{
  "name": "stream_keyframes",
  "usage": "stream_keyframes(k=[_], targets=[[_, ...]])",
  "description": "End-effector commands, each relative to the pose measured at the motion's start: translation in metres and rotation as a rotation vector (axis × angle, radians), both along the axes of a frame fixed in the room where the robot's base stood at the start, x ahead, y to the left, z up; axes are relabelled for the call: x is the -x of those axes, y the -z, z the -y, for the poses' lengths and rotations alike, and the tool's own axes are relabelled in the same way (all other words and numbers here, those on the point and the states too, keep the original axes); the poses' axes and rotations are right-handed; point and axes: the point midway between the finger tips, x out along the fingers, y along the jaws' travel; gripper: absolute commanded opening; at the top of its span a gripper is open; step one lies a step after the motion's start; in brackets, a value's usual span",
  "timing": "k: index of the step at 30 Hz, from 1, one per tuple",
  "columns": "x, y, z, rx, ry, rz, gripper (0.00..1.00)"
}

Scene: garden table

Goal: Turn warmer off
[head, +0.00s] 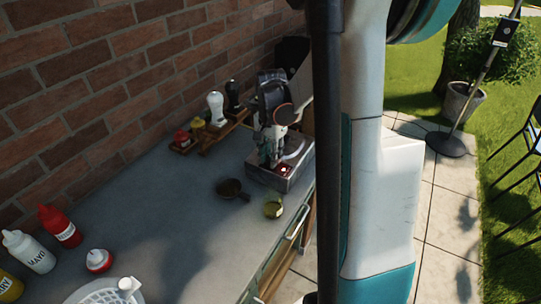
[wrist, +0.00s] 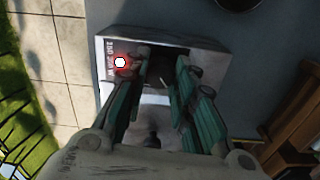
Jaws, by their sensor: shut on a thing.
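The warmer (head: 268,178) is a grey metal box near the right edge of the counter, with a small red patch on its top. In the wrist view, the warmer (wrist: 205,50) shows printed lettering and a red-ringed white light (wrist: 120,62) at its left end. My gripper (head: 272,157) reaches down onto the warmer from above. In the wrist view, the fingers of my gripper (wrist: 162,72) are spread around a dark part of the warmer, right of the light. The fingers hide most of that part, so I cannot make out its shape.
A dark small pan (head: 231,189) and a greenish jar (head: 273,207) stand in front of the warmer. A wooden rack (head: 222,132) with shakers is behind, by the brick wall. Sauce bottles (head: 60,226) stand at front left. The middle counter is clear.

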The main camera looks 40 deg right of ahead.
Motion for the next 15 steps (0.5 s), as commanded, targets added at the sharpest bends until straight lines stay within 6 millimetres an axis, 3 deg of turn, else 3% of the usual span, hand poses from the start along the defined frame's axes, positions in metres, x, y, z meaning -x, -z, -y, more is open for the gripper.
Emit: stream_keyframes(k=[15], targets=[[-0.0002,0.0003,0.0000,0.000,-0.474,0.000,0.00]])
